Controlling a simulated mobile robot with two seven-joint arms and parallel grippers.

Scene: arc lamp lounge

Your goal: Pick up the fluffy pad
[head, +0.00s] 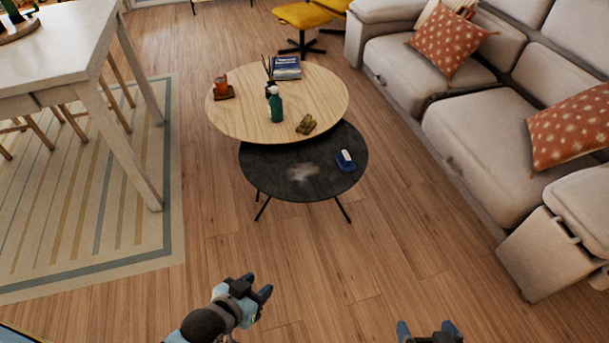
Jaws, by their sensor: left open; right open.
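A small blue item with a white part (345,160) lies on the right side of the low black round table (265,180). A crumpled olive-green item (306,124) lies near the front edge of the higher wooden round table (240,122). Both are small in view, and I cannot tell for sure which is the fluffy pad. My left gripper (257,288) is open and empty above the floor, in front of the tables. My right gripper (427,328) is open at the bottom edge, partly cut off. Both are well apart from the tables.
A pale dusty patch (302,173) marks the black table. A grey sofa (470,130) is at right, a white table (60,55) at left. Floor between is clear.

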